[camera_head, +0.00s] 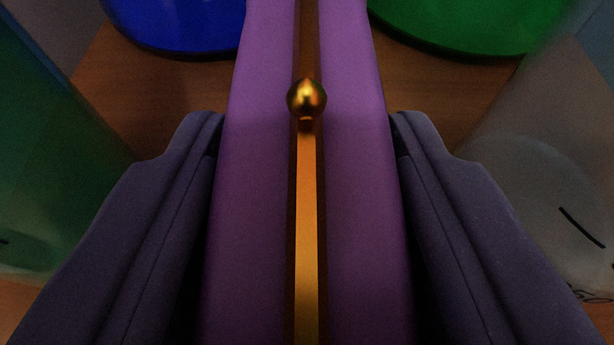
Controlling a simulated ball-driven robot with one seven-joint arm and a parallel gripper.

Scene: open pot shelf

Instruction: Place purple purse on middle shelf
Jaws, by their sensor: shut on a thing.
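The purple purse (260,200) fills the middle of the view, running from the bottom edge to the top edge. A gold strip runs along its centre, with a round gold clasp (306,98) on it. My gripper (307,135) is shut on the purse, with one dark finger pressed on its left side and one on its right. The purse's far end is cut off by the top of the picture. No shelf level can be told for certain; a brown wooden surface (450,100) shows behind the purse.
A blue round object (175,25) is at the top left and a green round object (465,25) at the top right, both on or over the wood. A greenish see-through shape (50,150) is at the left and a greyish one (540,150) at the right.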

